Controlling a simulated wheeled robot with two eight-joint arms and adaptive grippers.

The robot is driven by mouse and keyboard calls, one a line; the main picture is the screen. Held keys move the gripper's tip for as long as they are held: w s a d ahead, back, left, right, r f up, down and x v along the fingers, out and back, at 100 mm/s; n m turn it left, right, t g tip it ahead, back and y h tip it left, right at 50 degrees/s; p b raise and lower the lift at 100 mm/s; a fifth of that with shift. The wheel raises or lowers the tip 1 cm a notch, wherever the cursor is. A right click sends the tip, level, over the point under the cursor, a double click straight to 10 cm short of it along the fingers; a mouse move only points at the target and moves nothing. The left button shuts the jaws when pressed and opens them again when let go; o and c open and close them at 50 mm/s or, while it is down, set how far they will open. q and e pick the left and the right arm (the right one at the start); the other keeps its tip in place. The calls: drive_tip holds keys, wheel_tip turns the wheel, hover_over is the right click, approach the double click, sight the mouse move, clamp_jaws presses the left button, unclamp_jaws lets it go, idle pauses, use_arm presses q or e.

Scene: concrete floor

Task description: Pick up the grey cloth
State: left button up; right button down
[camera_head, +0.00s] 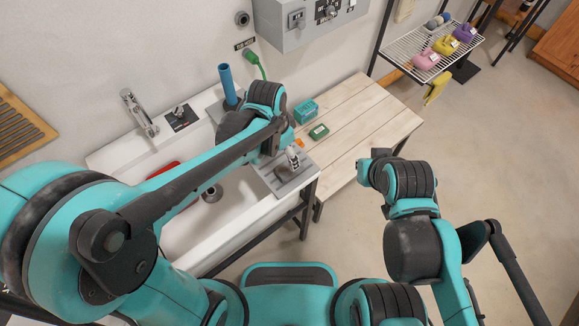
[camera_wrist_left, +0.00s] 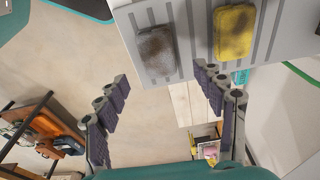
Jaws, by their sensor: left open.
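A grey, brown-stained cloth-like pad (camera_wrist_left: 157,50) lies on the ribbed grey draining board (camera_wrist_left: 195,20) in the left wrist view. A stained yellow sponge (camera_wrist_left: 235,32) lies to its right. My left gripper (camera_wrist_left: 164,95) is open and empty, its fingers spread at either side of the view below the pad, not touching it. In the head view my left gripper (camera_head: 290,158) is over the draining board (camera_head: 293,183) at the sink's right end. There my arm hides part of the board, and I cannot make out the pad clearly. My right arm shows, but not its gripper fingers.
A white sink (camera_head: 240,205) with a tap (camera_head: 138,112) lies under my left arm. A blue cylinder (camera_head: 228,85) stands behind it. A wooden table (camera_head: 355,115) adjoins, with a green box (camera_head: 318,132) and a teal box (camera_head: 305,110). The floor (camera_head: 490,150) at right is open.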

sight(289, 169)
use_arm(q)
drive_tip(key=f+b, duration=0.1)
drive_tip(key=f, duration=0.1)
drive_tip(key=d+f+b, duration=0.1)
drive_tip(key=f, duration=0.1)
drive_tip(key=f+b, duration=0.1)
drive_tip(key=f, duration=0.2)
drive_tip(key=shift+w+d, duration=0.1)
drive_tip(key=shift+d, duration=0.05)
drive_tip(key=shift+w+f, duration=0.1)
drive_tip(key=shift+f, duration=0.35)
drive_tip(key=shift+c, duration=0.9)
drive_tip(key=c, duration=1)
